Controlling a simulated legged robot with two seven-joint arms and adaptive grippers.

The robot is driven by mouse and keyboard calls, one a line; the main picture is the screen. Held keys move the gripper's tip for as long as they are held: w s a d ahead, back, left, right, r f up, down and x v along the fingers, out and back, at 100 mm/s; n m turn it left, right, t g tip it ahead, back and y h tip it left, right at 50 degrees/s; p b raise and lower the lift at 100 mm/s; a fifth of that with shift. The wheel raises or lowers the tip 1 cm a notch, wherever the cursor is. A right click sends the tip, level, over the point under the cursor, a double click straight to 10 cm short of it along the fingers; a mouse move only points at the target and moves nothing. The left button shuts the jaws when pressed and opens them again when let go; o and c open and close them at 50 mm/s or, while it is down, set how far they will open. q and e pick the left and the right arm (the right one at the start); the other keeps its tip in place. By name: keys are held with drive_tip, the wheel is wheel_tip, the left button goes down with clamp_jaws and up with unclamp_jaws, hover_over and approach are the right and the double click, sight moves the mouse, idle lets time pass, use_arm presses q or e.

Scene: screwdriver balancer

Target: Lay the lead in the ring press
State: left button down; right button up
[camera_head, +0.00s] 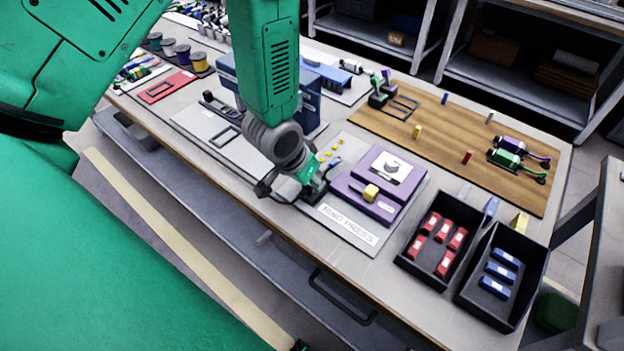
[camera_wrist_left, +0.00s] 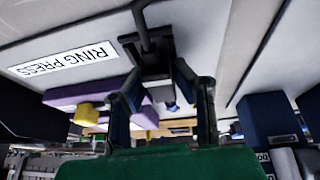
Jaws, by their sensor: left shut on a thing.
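The ring press (camera_head: 397,173) is a purple block with a white plate on top and a yellow knob (camera_head: 371,191), on a pale board labelled RING PRESS. It also shows, upside down, in the left wrist view (camera_wrist_left: 95,93). My left gripper (camera_head: 318,189) is low over the board's left part, just left of the press. It is shut on a dark lead (camera_wrist_left: 158,62), whose black cable and block show between the fingers in the left wrist view. The lead's far end is partly hidden, and I cannot tell whether it touches the press. My right gripper is not in view.
Several small yellow pieces (camera_head: 328,154) lie behind the gripper. A bin of red parts (camera_head: 408,255) and a bin of blue parts (camera_head: 462,290) stand right of the press. A wooden board (camera_head: 450,140) lies behind. A blue machine (camera_head: 309,105) stands behind my left wrist.

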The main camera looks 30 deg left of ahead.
use_arm(q)
drive_tip(key=shift+f, duration=0.2)
drive_tip(key=shift+d+f, duration=0.15)
drive_tip(key=shift+f, duration=0.05)
drive_tip(key=shift+s+f, duration=0.15)
drive_tip(key=shift+s, duration=0.05)
idle(0.3)
drive_tip(key=c, duration=1.4)
unclamp_jaws()
drive_tip(key=shift+c, duration=0.2)
drive_tip(key=shift+o, duration=0.8)
drive_tip(key=shift+w+f, duration=0.1)
drive_tip(key=shift+w, duration=0.05)
drive_tip(key=shift+r, duration=0.35)
drive_tip(key=v, duration=1.1)
drive_tip(key=shift+r, duration=0.15)
